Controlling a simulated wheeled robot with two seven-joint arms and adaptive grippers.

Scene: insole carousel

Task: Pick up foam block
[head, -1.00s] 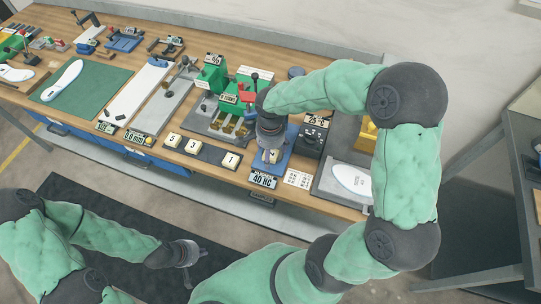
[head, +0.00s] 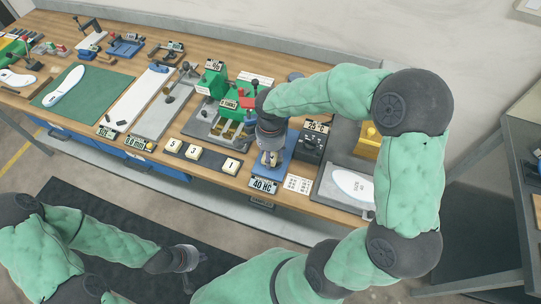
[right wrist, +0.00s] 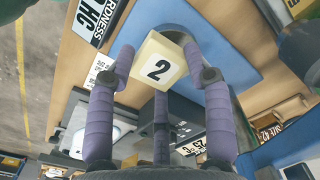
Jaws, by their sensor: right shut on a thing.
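A cream foam block marked 2 (right wrist: 158,60) is between the purple fingers of my right gripper (right wrist: 160,72) in the right wrist view. The fingers are shut on it, with its numbered face toward the camera. In the head view my right gripper (head: 269,153) points down over a blue plate (head: 287,150) beside the 40 HC sign (head: 263,185). I cannot tell whether the block touches the plate. My left gripper (head: 187,268) is low, off the bench and over the dark floor mat; its fingers are too small to read.
Blocks marked 5 (head: 173,146), 3 (head: 193,153) and 1 (head: 232,166) sit on a dark strip (head: 212,160), with a gap between 3 and 1. A dark tester (head: 312,145) stands right of the blue plate. A grey plate with a white insole (head: 352,184) lies farther right.

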